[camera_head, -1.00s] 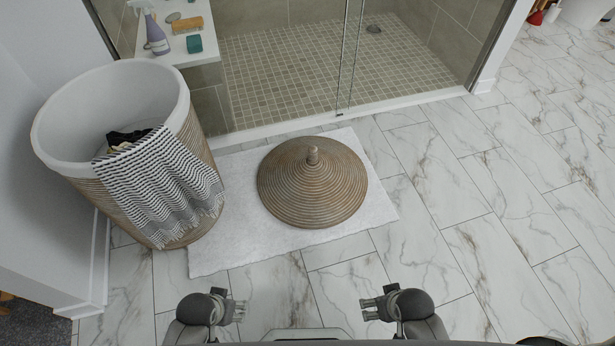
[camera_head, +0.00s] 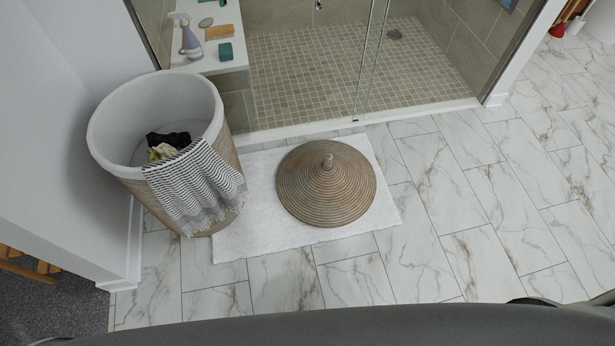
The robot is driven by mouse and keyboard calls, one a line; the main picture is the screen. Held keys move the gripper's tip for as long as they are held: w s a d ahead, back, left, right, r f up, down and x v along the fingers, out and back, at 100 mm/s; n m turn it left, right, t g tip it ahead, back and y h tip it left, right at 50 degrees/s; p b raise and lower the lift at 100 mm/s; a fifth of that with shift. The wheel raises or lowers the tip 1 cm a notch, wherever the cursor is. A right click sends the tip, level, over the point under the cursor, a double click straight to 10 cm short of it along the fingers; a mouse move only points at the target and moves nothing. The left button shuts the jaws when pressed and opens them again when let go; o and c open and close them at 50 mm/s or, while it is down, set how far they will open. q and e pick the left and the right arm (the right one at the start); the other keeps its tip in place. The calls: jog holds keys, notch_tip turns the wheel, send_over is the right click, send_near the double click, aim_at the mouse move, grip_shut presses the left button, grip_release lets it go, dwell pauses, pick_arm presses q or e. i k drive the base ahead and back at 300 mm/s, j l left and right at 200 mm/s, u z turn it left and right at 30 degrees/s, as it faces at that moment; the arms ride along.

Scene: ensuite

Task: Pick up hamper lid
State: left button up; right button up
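The hamper lid (camera_head: 325,196) is a round, cone-shaped woven lid with a small knob (camera_head: 327,160) on top. It lies knob-up on the white bath mat (camera_head: 240,220), on the floor before the shower. The hamper (camera_head: 101,140) stands open to its left, with a striped towel (camera_head: 195,184) hanging over its rim and dark and pale clothes (camera_head: 164,146) inside. Neither of my grippers is in view, and nothing touches the lid.
A shower bench (camera_head: 222,58) behind the hamper holds a spray bottle (camera_head: 190,42), a brush and a teal box. The glass shower door (camera_head: 374,60) stands behind the mat. The marble-tiled floor (camera_head: 450,210) to the right is clear.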

aim_at(322, 183)
jog(key=i+l+u, duration=0.15)
jog(key=l+u, duration=0.15)
jog(key=i+l+u, duration=0.15)
jog(key=l+u, duration=0.5)
jog(key=l, duration=0.15)
jog(key=l+u, duration=0.35)
jog(key=i+l, duration=0.05)
